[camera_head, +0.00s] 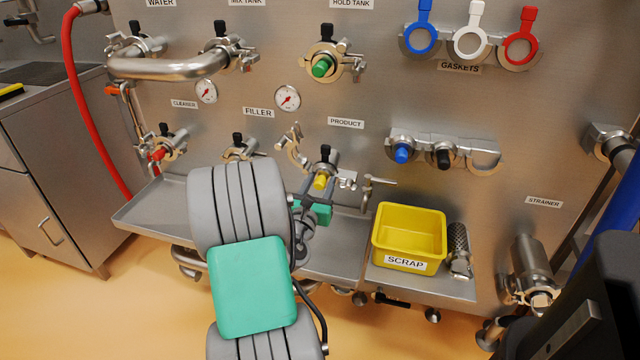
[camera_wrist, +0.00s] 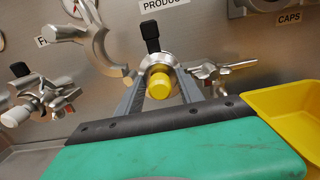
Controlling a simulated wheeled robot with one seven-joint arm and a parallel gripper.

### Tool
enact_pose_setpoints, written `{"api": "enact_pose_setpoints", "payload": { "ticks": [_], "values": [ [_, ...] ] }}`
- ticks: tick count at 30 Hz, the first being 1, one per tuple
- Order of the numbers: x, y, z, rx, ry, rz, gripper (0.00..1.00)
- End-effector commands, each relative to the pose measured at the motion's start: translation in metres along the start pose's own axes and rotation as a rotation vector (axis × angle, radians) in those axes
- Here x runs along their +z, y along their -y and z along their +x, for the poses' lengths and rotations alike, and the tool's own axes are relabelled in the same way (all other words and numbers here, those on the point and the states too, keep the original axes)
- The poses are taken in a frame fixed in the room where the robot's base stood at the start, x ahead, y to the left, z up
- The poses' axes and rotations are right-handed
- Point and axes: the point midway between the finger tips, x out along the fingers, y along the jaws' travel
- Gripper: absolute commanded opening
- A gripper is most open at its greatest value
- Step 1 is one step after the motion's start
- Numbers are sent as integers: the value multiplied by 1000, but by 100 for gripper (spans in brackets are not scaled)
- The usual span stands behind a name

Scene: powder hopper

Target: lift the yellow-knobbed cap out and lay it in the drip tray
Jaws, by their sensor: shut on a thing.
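The yellow-knobbed cap (camera_head: 320,182) is at the port under the PRODUCT label, below a black handle. In the wrist view its yellow knob (camera_wrist: 158,87) faces me, between the two grey fingers. My gripper (camera_wrist: 164,92) is shut on this cap. The cap's steel rim lies close against the port; I cannot tell whether there is a gap. The port's clamp stands open, one curved half (camera_wrist: 104,52) to the left and the wing-nut side (camera_wrist: 217,70) to the right. The drip tray (camera_head: 150,218) is the steel trough below the ports, partly hidden by my arm.
A yellow SCRAP bin (camera_head: 408,236) stands right of the port, with a perforated steel cylinder (camera_head: 459,248) beside it. A rack with blue and black caps (camera_head: 445,152) is above the bin. A red hose (camera_head: 85,110) hangs at left. The tray's left part is bare.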

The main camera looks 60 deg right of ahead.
Motion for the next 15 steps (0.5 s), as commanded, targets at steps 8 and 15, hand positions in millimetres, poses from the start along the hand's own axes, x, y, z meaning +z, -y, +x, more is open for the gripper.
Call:
{"api": "enact_pose_setpoints", "payload": {
  "ticks": [8,15],
  "values": [
    [0,0,0,0,0,0,0],
    [5,0,0,0,1,0,0]
  ]
}}
